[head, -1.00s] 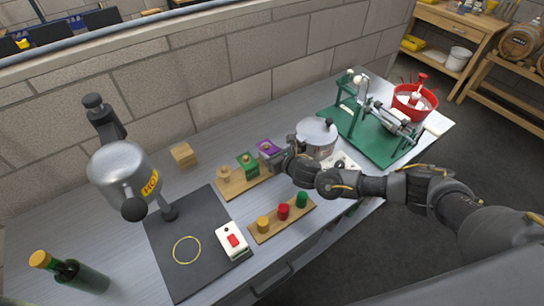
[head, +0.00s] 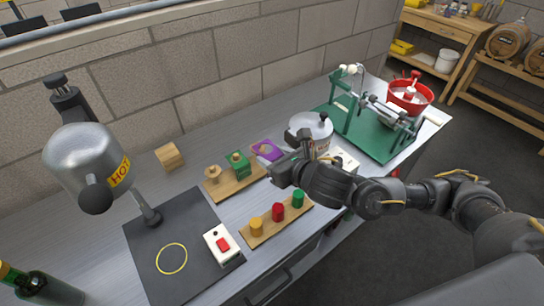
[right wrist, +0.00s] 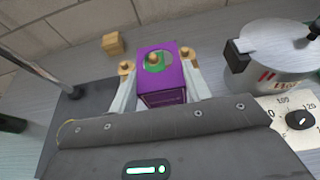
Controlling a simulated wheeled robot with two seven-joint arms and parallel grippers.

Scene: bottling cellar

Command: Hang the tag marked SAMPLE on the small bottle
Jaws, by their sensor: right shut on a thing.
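My right gripper (head: 284,168) is shut on a purple tag (head: 267,150) with a round hole. In the right wrist view the purple tag (right wrist: 162,92) sits between both fingers, and a green tag on its peg shows through the hole. Marks on its face are too small to read. The purple tag appears off its peg; a bare peg (right wrist: 187,53) stands at the rack's right end. The green tag (head: 238,164) is on the rack's middle peg. My left gripper is not in view.
A heater marked HOT (head: 85,160) overhangs a dark mat (head: 165,230). A board with yellow, red and green stoppers (head: 278,212), a white switch box (head: 221,245) and a metal pot (head: 309,128) are near the right gripper. A wooden block (head: 169,156) stands behind.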

